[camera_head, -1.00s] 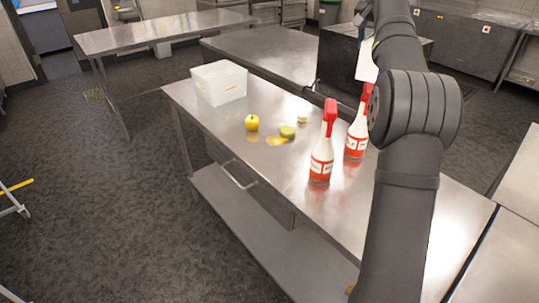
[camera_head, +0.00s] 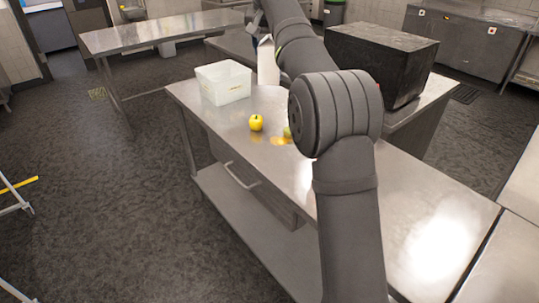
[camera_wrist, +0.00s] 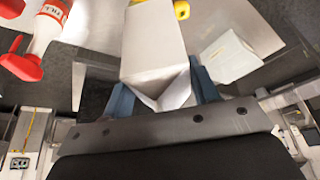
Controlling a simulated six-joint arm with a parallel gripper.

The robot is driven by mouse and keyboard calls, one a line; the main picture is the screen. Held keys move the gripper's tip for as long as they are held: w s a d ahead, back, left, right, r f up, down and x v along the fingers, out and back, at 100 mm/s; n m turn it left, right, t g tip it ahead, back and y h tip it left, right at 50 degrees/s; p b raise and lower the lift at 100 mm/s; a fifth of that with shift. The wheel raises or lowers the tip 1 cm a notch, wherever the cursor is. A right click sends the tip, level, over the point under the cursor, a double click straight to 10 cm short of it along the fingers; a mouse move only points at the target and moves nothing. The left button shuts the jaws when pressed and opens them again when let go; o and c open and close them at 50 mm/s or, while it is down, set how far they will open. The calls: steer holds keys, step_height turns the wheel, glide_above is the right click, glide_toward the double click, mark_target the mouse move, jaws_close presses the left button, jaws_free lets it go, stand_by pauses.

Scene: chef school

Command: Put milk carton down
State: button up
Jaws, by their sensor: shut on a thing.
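A white milk carton (camera_head: 268,62) with a gabled top shows in the head view beside the white bin, just left of my arm. In the wrist view the carton (camera_wrist: 152,45) fills the upper middle. My gripper (camera_wrist: 164,92) is shut on the carton near its gabled top, with a blue-grey finger on each side. The steel table (camera_head: 425,205) lies below. The carton's lower end is hard to judge, so I cannot tell whether it touches the table.
A translucent white bin (camera_head: 224,84) stands at the table's far left corner. A yellow fruit (camera_head: 256,123) lies in front of it, and a green one (camera_head: 287,132) is partly behind my arm. The wrist view shows a red-and-white spray bottle (camera_wrist: 47,25). A black box (camera_head: 375,60) stands behind.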

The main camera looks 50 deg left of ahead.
step_height(320, 180, down, 27)
stand_by(0.6)
steer(key=shift+f, duration=0.15)
steer(key=o, duration=1.2)
steer(key=shift+o, duration=0.4)
steer(key=v, duration=1.2)
